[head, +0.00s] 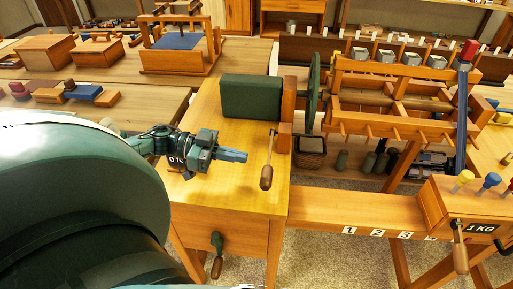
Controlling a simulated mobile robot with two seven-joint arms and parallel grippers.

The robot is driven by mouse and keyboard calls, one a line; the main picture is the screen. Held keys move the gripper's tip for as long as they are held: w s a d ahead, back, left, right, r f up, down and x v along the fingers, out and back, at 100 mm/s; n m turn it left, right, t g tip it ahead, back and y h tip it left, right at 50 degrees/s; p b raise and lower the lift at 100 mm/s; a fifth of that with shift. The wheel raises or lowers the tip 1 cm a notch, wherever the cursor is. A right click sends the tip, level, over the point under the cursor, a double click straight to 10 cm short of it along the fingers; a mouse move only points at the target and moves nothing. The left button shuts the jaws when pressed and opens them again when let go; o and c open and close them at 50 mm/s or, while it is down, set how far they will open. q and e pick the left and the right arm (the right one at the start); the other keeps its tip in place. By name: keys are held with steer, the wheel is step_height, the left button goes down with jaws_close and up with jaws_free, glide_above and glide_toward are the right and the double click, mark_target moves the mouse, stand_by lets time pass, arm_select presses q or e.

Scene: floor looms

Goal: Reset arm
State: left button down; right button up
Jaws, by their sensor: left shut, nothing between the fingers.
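My left gripper (232,155) is at the middle of the head view, over the yellow wooden table top. Its fingers point to the right and are closed together with nothing between them. It is left of a hanging crank handle (267,170) and in front of a dark green block (251,97), apart from both as far as I can tell. My left arm comes in from the left, and its large green and white part covers the lower left of the view. My right gripper is not in view.
The wooden table (222,205) has a second crank (217,255) on its front. A floor loom (395,100) with a blue lever (461,110) stands at right. A numbered beam (340,208) leads to a box marked 1 KG (470,210). Benches with wooden boxes fill the back left.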

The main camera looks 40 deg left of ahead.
arm_select(q)
steer(key=shift+v, duration=0.9)
